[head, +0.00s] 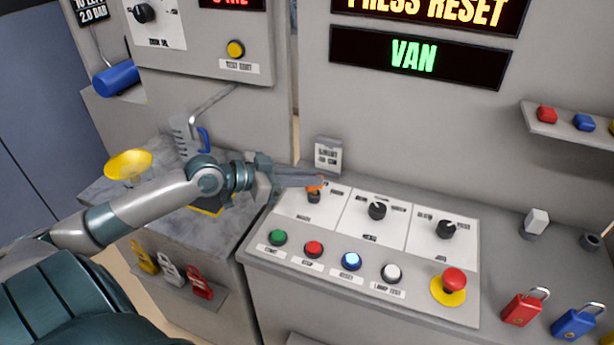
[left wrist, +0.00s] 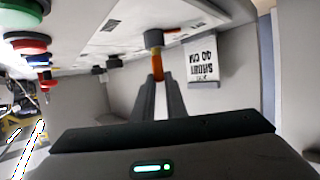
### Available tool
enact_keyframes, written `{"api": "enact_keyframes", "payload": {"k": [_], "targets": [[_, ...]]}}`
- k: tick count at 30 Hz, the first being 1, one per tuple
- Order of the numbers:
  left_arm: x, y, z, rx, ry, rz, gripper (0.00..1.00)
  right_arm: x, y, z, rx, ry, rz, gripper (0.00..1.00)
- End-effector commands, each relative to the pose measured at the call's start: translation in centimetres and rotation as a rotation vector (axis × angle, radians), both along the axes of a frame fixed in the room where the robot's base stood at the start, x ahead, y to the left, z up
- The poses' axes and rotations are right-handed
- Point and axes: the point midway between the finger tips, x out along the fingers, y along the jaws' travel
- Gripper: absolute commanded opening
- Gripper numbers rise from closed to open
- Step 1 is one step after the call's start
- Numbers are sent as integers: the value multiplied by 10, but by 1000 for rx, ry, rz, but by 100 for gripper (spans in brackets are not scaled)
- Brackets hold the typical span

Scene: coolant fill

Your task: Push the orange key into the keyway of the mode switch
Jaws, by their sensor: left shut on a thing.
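The orange key (head: 315,185) is held at the tips of my left gripper (head: 316,181), which is shut on it. The mode switch (head: 313,197) is the dark knob on the left white plate of the sloped console. The key is right over the switch. In the left wrist view, the key (left wrist: 157,66) sticks out past the fingertips (left wrist: 158,80) and its end meets the dark switch (left wrist: 153,39). I cannot tell how deep the key sits in the keyway. My right gripper is not in view.
Two more black knobs (head: 377,211) (head: 446,229) stand to the right on the console. Below are several push buttons and a red emergency stop (head: 453,281). A small label sign (head: 328,156) stands behind the switch. Padlocks (head: 523,307) lie at the right.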

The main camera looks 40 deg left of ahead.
Motion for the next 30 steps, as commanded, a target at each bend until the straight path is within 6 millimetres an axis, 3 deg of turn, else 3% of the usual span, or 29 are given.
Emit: {"api": "enact_keyframes", "payload": {"k": [27, 28, 30], "targets": [[0, 0, -16, 2, 3, 0, 0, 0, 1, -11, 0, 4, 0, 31], [0, 0, -17, 2, 3, 0, 14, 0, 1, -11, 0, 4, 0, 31], [0, 0, -17, 2, 3, 0, 31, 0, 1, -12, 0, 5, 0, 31]]}}
